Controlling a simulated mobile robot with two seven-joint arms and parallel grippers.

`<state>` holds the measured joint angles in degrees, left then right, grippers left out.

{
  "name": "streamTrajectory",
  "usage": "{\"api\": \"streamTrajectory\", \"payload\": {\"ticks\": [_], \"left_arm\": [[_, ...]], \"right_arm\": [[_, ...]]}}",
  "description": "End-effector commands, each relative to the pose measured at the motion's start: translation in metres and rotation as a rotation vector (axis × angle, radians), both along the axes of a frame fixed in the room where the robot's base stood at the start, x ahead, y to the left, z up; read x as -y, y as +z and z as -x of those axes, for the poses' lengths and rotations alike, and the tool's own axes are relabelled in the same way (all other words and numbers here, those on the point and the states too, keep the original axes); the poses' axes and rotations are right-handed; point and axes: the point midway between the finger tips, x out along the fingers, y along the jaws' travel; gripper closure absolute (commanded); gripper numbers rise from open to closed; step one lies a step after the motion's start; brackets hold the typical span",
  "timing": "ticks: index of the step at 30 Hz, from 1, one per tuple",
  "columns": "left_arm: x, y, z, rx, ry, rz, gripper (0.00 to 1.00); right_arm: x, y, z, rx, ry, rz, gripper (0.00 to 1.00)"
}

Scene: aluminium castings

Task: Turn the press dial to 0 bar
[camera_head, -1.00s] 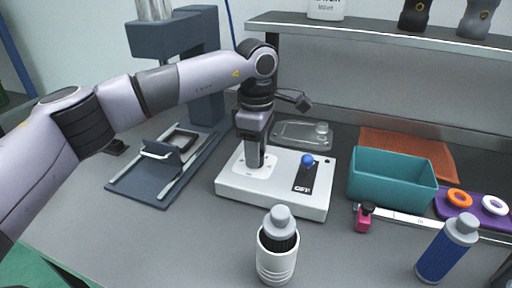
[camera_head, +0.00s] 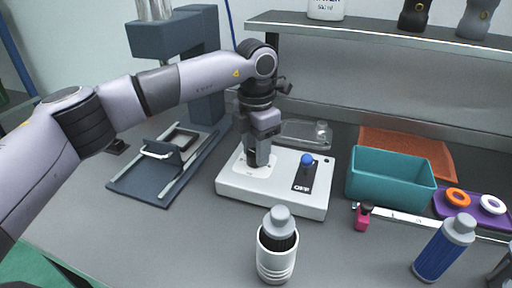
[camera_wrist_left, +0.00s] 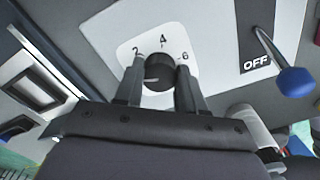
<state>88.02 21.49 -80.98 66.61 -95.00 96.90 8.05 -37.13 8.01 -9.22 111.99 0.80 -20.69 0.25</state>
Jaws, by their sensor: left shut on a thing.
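The press dial (camera_wrist_left: 158,72) is a round black knob on a white plate with the numbers 2, 4 and 6 showing around it. No 0 is visible in the left wrist view. A pale mark on the knob appears to lie towards its lower left; its exact reading is unclear. My left gripper (camera_head: 258,164) points down over the white control box (camera_head: 300,204). In the left wrist view its two fingers (camera_wrist_left: 158,78) are shut on the dial, one on each side. In the head view the gripper hides the dial.
A blue-knobbed lever (camera_head: 306,160) beside an OFF label stands on the box, right of the gripper. The dark press (camera_head: 176,40) is behind left. The table at front left is clear.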

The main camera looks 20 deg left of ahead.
Motion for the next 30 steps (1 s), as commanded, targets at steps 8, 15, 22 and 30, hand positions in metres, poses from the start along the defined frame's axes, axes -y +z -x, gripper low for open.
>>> {"api": "streamTrajectory", "payload": {"ticks": [8,15,22,30], "left_arm": [[-0.0006,0.0013,-0.0008,0.002,0.207,0.000,0.91],[-0.0009,0.0013,-0.0009,0.003,0.314,0.001,0.91],[-0.0011,0.0014,-0.0011,0.003,0.355,0.001,0.91],[-0.0012,0.0015,-0.0013,0.004,0.362,0.001,0.91]], "right_arm": [[0.0002,0.0010,0.0001,0.001,0.000,0.000,0.57],[0.0003,0.0012,0.0002,0.001,0.000,0.001,0.57],[0.0004,0.0012,0.0003,0.001,0.000,0.001,0.57],[0.0004,0.0010,0.0004,0.000,0.000,0.001,0.57]]}}
